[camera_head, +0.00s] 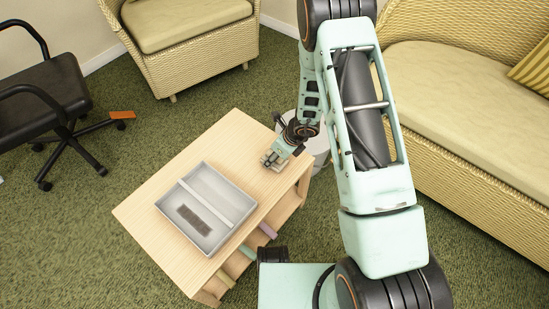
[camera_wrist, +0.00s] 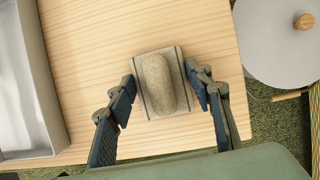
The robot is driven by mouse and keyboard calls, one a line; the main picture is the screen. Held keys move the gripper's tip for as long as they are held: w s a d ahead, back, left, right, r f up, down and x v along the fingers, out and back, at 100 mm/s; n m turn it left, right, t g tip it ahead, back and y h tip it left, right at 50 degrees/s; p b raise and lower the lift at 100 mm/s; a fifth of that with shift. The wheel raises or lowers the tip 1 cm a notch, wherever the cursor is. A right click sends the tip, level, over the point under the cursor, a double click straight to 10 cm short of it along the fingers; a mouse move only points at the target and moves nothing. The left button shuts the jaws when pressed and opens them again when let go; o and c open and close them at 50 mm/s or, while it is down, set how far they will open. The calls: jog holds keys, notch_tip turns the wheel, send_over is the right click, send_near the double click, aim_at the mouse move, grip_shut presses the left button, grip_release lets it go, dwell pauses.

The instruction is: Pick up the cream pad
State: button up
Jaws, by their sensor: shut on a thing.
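The cream pad (camera_wrist: 158,84) shows in the wrist view as a pale squarish block with a rounded, oblong top part. It is at the right end of the light wooden table (camera_head: 150,205). In the head view the pad (camera_head: 270,161) is small and partly hidden by my gripper (camera_head: 277,156).
A grey divided tray (camera_head: 224,189) holding a dark brown strip (camera_head: 195,219) sits left of my gripper on the table. A white round bin with a wooden knob (camera_wrist: 285,62) stands right of the table. A wicker sofa (camera_head: 460,105), wicker armchair (camera_head: 195,65) and black office chair (camera_head: 45,93) stand around.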

aim_at(272, 152)
jog(key=shift+r+p, duration=0.3)
jog(key=shift+r, duration=0.3)
notch_tip(272, 152, up, 3)
jog(key=shift+f+p, duration=0.2)
jog(key=shift+p, duration=0.4)
jog(key=s+r, duration=0.1)
jog(key=s+d+r, duration=0.1)
jog(key=r, duration=0.1)
jog(key=s+r, duration=0.1)
jog(key=shift+s+d+r, duration=0.25)
jog(key=shift+s+d, duration=0.05)
jog(key=shift+s, duration=0.05)
jog(key=s+d+r, duration=0.3)
jog(key=s+r, duration=0.1)
jog(key=s, duration=0.5)
jog(key=shift+s+d+r+b, duration=0.15)
jog(key=shift+d+r+b, duration=0.15)
jog(key=shift+r+b, duration=0.05)
